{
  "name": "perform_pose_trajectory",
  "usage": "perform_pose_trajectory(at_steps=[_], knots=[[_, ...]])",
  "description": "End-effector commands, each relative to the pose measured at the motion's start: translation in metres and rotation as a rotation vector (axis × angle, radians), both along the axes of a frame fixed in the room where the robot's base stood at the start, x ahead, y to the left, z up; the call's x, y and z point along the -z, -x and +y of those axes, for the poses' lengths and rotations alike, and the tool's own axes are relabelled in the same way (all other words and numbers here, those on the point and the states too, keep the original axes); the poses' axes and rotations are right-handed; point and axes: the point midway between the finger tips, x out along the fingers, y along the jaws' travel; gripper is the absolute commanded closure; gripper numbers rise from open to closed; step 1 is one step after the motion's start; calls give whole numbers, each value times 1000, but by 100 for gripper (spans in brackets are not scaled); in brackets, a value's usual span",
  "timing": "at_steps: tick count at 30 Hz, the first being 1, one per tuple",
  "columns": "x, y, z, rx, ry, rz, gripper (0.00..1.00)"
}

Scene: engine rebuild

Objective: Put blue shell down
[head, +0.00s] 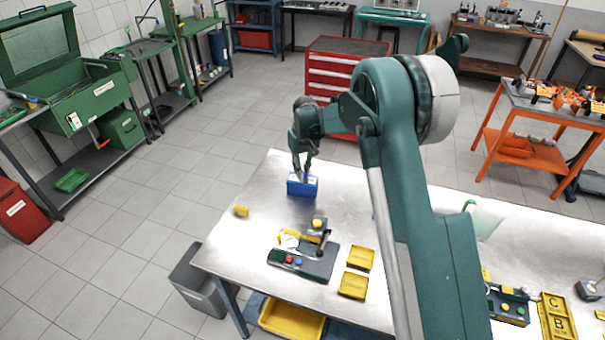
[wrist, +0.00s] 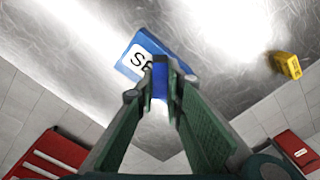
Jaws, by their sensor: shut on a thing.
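My gripper (head: 303,172) is over the blue box (head: 302,187) near the far edge of the steel table. In the wrist view my gripper (wrist: 161,84) is shut on a small blue piece, the blue shell (wrist: 160,79), seen between the fingertips. Most of the shell is hidden by the fingers. Behind the fingertips the blue box (wrist: 174,44) shows, with a white label partly covered. I cannot tell whether the shell touches the box.
A yellow block (head: 241,211) sits on the steel table (head: 345,205) left of the box. A dark green fixture (head: 305,262) and two yellow trays (head: 360,258) (head: 353,286) are nearer. Bare table lies around the box. A red tool cabinet (head: 330,75) stands beyond.

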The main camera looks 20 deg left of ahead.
Motion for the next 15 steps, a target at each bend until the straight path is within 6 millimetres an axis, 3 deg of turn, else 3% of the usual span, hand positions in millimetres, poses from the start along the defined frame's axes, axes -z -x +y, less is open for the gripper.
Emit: perform_pose_trajectory(at_steps=[4,5,8,15], knots=[[4,0,0,0,0,0,100],[4,0,0,0,0,0,88],[3,0,0,0,0,0,74],[3,0,0,0,0,0,74]])
